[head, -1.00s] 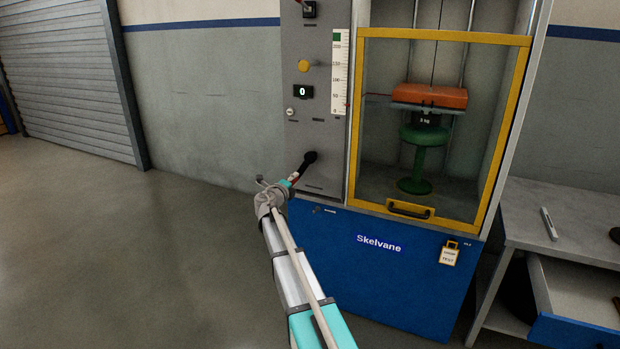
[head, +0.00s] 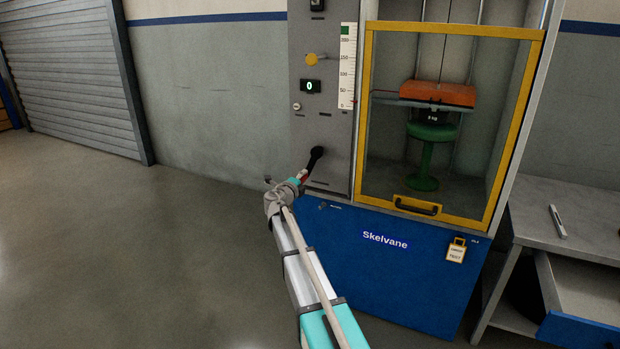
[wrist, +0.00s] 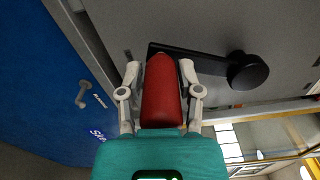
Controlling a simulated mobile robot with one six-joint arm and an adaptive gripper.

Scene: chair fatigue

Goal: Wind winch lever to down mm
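The winch lever has a black hub (head: 317,153) on the grey panel, and it slants down-left in the head view. In the wrist view its black arm (wrist: 190,55) and round hub (wrist: 246,71) lie beyond the red grip (wrist: 162,92). My gripper (wrist: 160,72) has a finger on each side of the red grip, close against it. Inside the glazed cabinet, an orange block (head: 437,94) with a kg-marked weight (head: 433,117) hangs over a green stool (head: 431,132). The mm scale (head: 347,65) stands beside the digital display (head: 310,86), which reads 0.
The yellow-framed door (head: 417,207) of the cabinet is closed. A grey bench (head: 585,222) with an open drawer stands at the right. The floor (head: 150,260) at the left is clear.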

